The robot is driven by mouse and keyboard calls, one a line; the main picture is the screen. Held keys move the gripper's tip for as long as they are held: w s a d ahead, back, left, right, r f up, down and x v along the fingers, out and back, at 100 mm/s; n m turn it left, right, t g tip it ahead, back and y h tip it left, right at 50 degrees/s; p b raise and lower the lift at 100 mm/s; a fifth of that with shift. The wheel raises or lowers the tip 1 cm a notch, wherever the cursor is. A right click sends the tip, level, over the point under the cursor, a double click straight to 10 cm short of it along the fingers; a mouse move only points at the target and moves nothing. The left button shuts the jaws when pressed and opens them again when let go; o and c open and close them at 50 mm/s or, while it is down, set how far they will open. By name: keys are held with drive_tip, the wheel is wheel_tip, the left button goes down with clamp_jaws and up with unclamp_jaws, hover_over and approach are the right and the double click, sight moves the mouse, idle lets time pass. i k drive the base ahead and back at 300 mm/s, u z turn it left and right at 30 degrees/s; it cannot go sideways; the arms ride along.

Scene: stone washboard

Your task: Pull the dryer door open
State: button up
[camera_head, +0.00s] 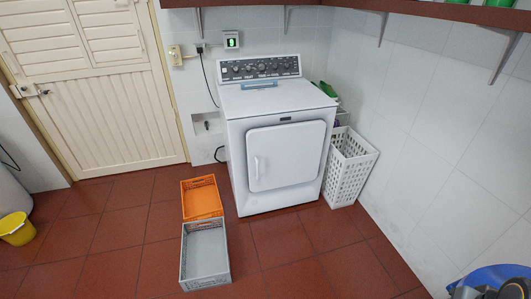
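A white dryer (235,135) stands against the tiled back wall, with a dark control panel on top at its back. Its square front door (290,155) looks shut, flush with the front. A small upright white handle (257,168) sits on the door's left side. Nothing touches the door or the handle. My gripper is not clearly in view. Dark rounded shapes show at the bottom right edge, cut off by the frame, and I cannot tell what they are.
An orange crate (202,181) and a grey crate (183,262) stand on the floor left of the dryer's front. A white basket (351,160) is close on its right. A blue rounded thing (490,275) is at the lower right. The red-tiled floor (300,250) before the door is clear.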

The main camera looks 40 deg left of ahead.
sight(278, 156)
drive_tip(key=u, duration=0.45)
drive_tip(key=i, duration=1.35)
drive_tip(key=u, duration=1.9)
drive_tip(key=i, duration=1.1)
drive_tip(key=u, duration=1.3)
drive_tip(key=i, duration=0.2)
drive_tip(key=z, duration=0.05)
